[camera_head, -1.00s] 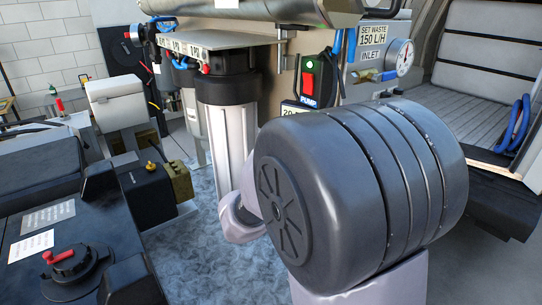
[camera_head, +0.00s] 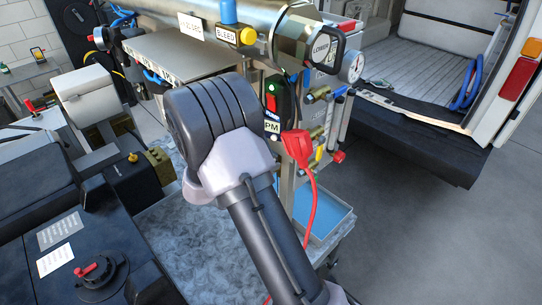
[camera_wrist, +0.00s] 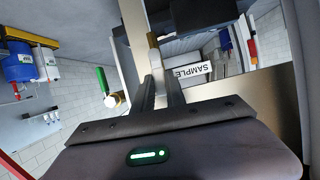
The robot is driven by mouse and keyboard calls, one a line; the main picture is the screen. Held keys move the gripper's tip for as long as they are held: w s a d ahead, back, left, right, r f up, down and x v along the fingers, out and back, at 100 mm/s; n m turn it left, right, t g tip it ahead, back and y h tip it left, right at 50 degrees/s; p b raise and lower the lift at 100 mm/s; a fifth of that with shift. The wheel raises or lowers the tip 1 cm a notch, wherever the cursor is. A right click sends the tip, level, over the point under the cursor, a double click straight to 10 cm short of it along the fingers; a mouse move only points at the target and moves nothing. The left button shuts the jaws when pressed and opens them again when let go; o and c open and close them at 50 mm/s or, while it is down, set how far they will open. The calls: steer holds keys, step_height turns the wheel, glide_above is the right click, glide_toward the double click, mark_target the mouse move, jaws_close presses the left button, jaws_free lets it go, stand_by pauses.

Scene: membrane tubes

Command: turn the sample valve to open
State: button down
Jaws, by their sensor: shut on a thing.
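My gripper (camera_wrist: 160,74) shows in the wrist view with its two fingers close together. They are shut on a narrow pale metal piece (camera_wrist: 153,50) just beyond the tips, which appears to be the sample valve's handle. The SAMPLE label (camera_wrist: 191,72) is upside down beside the fingers on the right. The valve body is mostly hidden by the fingers, so the handle's angle cannot be told. In the head view my arm hides the gripper and the sample valve.
In the head view, brass valves (camera_head: 320,95) and a gauge (camera_head: 352,67) line the rig's right side. A red plug with a cable (camera_head: 297,145) is close to my arm. A blue tray (camera_head: 325,223) lies low. Open floor (camera_head: 430,220) is to the right.

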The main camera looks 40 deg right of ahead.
steer(key=shift+w+p, duration=0.1)
steer(key=shift+p, duration=0.35)
steer(key=c, duration=1.4)
jaws_free()
steer(key=shift+o, duration=0.2)
steer(key=shift+a, duration=0.15)
steer(key=v, duration=1.7)
steer(key=shift+w+r, duration=0.2)
